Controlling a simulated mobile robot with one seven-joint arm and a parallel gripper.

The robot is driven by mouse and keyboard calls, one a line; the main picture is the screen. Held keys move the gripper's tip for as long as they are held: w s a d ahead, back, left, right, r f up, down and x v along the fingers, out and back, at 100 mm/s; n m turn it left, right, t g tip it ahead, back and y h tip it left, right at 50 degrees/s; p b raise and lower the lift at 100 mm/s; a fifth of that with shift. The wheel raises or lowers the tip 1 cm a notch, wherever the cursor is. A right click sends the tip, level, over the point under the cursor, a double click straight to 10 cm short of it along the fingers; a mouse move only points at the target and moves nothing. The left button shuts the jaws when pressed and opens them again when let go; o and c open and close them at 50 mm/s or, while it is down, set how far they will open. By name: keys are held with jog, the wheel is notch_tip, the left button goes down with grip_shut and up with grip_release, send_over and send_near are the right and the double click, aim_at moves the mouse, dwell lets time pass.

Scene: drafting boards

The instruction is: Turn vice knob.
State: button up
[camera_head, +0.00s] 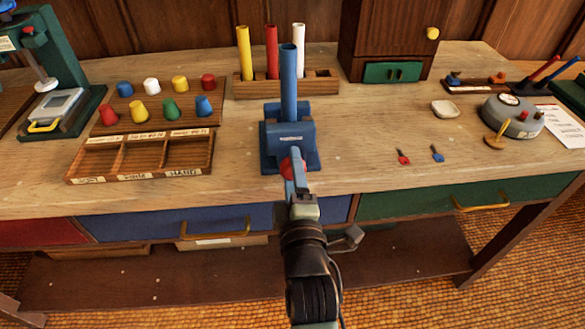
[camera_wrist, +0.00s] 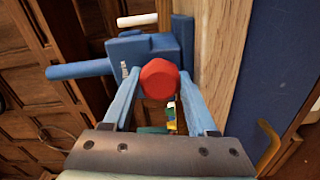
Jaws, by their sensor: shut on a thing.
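A blue vice (camera_head: 268,148) stands on the bench near its front edge, with a blue tube (camera_head: 289,85) upright in it. Its red knob (camera_head: 287,168) faces the front and is partly hidden by my gripper in the head view. My gripper (camera_head: 292,165) reaches up to the knob from the front. In the wrist view the red knob (camera_wrist: 159,79) sits between the two blue fingertips of my gripper (camera_wrist: 160,85), and the fingers are shut on it. The vice body (camera_wrist: 150,48) is just beyond.
A wooden tray with three compartments (camera_head: 142,172) lies to the left, with several coloured pegs behind it. A rack (camera_head: 244,86) with red, yellow and white tubes stands behind the vice. Small red (camera_head: 403,157) and blue (camera_head: 437,154) pieces lie to the right. Blue (camera_head: 170,226) and green drawers are below.

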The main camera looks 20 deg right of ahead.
jog(key=shift+n, duration=0.6)
jog(key=o, duration=1.4)
jog(key=shift+c, duration=0.2)
